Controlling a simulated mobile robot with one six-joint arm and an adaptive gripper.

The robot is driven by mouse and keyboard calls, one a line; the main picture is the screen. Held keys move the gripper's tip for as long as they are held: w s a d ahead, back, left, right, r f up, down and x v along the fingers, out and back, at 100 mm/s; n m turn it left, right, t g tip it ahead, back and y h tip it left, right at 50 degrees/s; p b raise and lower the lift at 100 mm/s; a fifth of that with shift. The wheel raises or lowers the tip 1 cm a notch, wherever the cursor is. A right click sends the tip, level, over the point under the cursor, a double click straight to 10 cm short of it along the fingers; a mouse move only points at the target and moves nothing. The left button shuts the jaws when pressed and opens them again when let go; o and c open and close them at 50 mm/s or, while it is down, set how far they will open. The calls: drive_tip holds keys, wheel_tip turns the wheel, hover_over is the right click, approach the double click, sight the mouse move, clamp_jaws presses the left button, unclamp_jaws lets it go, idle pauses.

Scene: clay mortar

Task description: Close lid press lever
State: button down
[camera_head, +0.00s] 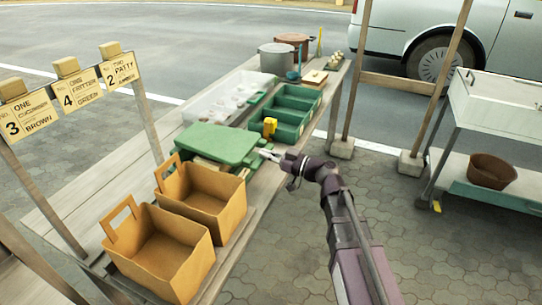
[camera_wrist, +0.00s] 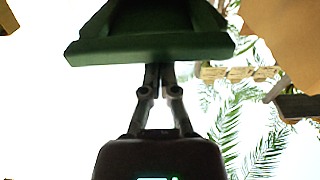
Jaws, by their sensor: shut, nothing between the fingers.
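A green board-like lid (camera_head: 213,143) lies nearly flat on the table, with brownish wooden parts showing under its near edge. A green part (camera_wrist: 150,45), which looks like the lid's edge, fills the top of the wrist view. My gripper (camera_head: 265,153) is at the lid's right edge; in the wrist view its fingers (camera_wrist: 158,72) are together and empty, with their tips passing behind the green edge. I cannot tell whether they touch it. A small yellow piece (camera_head: 269,127) stands by the green trays; no lever can be made out for certain.
Two open brown baskets (camera_head: 203,192) (camera_head: 161,249) stand at the table's near end. Green trays (camera_head: 291,110), a white tray (camera_head: 226,100) and pots (camera_head: 279,58) are farther back. Order signs (camera_head: 70,88) stand left.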

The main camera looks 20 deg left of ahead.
drive_tip(key=shift+r, duration=0.2)
drive_tip(key=s+d, duration=0.1)
drive_tip(key=d, duration=0.8)
drive_tip(key=shift+s+d, duration=0.15)
drive_tip(key=shift+s, duration=0.1)
idle(0.5)
drive_tip(key=shift+r, duration=0.1)
